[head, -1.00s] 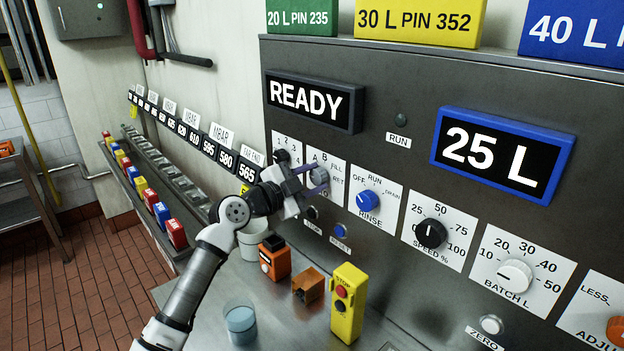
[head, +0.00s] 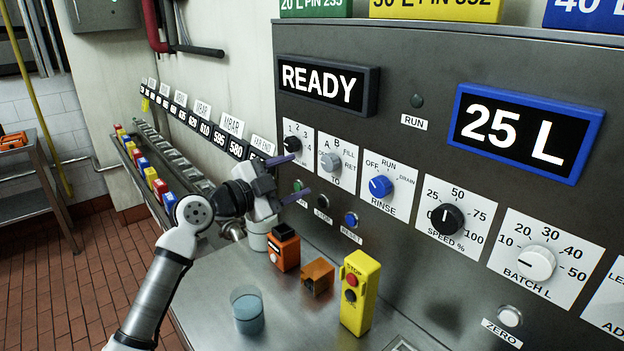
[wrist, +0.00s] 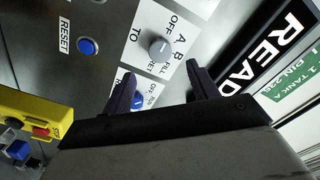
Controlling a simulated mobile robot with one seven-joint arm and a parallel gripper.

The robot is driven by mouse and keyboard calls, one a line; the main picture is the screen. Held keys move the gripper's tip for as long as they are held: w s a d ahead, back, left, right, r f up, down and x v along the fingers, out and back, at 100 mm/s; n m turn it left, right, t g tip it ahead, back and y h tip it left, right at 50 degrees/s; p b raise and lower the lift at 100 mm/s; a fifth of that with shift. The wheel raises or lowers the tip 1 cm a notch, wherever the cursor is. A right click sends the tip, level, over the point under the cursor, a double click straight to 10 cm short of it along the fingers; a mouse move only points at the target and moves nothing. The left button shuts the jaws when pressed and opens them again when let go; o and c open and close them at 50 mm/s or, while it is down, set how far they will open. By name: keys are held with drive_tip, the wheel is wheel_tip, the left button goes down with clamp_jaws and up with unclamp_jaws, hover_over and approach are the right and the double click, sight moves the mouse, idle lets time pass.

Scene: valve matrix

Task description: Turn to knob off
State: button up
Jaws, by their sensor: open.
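The TO knob (head: 330,161) is a grey round knob on a white plate marked A, B, FILL and RET. In the wrist view the knob (wrist: 160,50) lies ahead of my fingers, and OFF is also legible on its plate. A mark shows on its face, but I cannot tell exactly which label it points at. My gripper (head: 300,174) is open and empty, left of and below the knob in the head view, apart from it. The wrist view shows both dark fingers (wrist: 158,82) spread, with nothing between them.
A black selector knob (head: 292,144) is left of the TO knob, and the blue RINSE knob (head: 381,186) is right. A blue RESET button (head: 351,219) sits below. An orange box (head: 285,250), yellow STOP box (head: 358,292) and beaker (head: 247,311) stand on the counter.

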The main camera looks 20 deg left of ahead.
drive_tip(key=b+v, duration=0.1)
drive_tip(key=v, duration=0.4)
idle(0.5)
